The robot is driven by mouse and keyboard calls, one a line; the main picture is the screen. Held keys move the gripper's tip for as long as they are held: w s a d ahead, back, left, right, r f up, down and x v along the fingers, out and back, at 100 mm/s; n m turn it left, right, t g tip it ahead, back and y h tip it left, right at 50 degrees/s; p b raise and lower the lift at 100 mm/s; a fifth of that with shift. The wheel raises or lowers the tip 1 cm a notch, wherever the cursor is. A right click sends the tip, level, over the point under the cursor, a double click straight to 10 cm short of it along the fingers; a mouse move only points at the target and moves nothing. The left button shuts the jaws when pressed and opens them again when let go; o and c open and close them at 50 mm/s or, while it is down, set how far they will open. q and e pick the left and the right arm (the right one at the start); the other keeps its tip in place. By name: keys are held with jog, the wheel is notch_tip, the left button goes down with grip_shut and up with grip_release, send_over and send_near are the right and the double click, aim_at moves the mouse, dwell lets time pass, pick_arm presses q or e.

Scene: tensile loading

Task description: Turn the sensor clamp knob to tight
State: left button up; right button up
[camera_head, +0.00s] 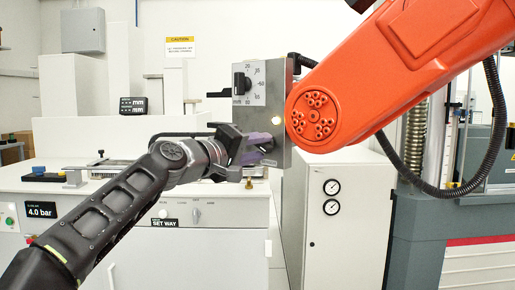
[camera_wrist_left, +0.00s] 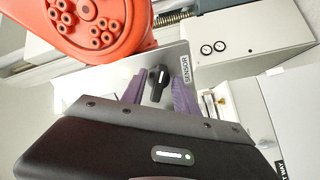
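The sensor clamp knob (camera_wrist_left: 157,82) is small and black with a white mark. It sits on a metal panel (camera_wrist_left: 205,88) beside a "SENSOR" label. My left gripper (camera_wrist_left: 158,92) is open, with one purple finger on each side of the knob. Whether the fingers touch it I cannot tell. The knob's setting marks are not readable. My right gripper is not in view.
A black dial knob (camera_head: 240,82) with a number scale is higher on the same box. A large orange arm (camera_head: 395,70) crosses close to the box's right side. A white cabinet with gauges (camera_head: 338,215) stands below. A white bench (camera_head: 120,195) is at left.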

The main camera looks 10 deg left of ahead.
pick_arm(q)
jog(key=b+v, duration=0.2)
jog(key=v, duration=0.5)
jog(key=shift+s+a, duration=0.2)
jog(key=shift+s, duration=0.15)
